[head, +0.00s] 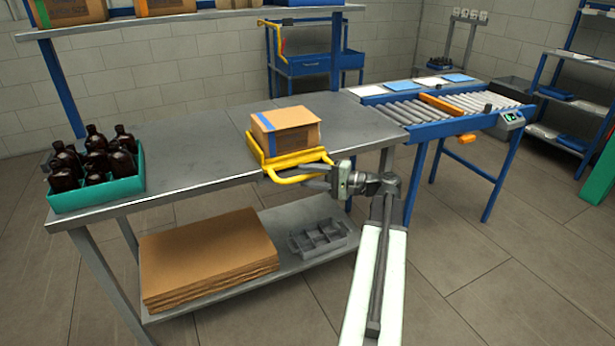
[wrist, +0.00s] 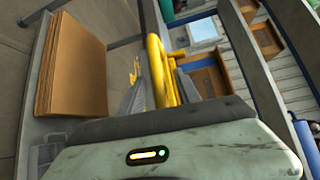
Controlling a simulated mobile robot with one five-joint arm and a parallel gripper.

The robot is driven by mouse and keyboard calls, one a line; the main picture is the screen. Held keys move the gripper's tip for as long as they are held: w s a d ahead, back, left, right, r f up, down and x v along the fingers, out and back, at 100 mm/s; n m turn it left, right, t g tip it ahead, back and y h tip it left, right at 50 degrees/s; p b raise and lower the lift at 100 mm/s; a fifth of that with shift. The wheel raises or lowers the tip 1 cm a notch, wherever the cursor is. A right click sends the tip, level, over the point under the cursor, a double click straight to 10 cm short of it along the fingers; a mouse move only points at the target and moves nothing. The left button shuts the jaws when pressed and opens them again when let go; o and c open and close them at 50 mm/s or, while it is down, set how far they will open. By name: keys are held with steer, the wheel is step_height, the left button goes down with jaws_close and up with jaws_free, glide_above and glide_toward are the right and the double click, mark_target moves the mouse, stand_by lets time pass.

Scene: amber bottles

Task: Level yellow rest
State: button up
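The yellow rest (head: 257,150) is at the front edge of the grey bench, with a cardboard box (head: 287,131) sitting on it. Its yellow tube handle (head: 290,179) juts out past the bench edge toward me. I cannot tell exactly how far the rest tilts. My gripper (head: 316,177) is at the handle, reaching from the right. In the wrist view the yellow tube (wrist: 161,72) runs between my two fingers (wrist: 160,95), which lie close against it on both sides. The underside of the rest is hidden.
A teal crate (head: 100,193) of amber bottles (head: 95,155) stands at the bench's left end. Flat cardboard (head: 205,255) and a grey divided tray (head: 318,238) lie on the lower shelf. A roller conveyor (head: 440,128) adjoins at right. The bench between crate and rest is clear.

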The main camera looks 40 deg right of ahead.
steer(key=v, duration=0.7)
steer(key=shift+s, duration=0.35)
steer(key=shift+d, duration=0.1)
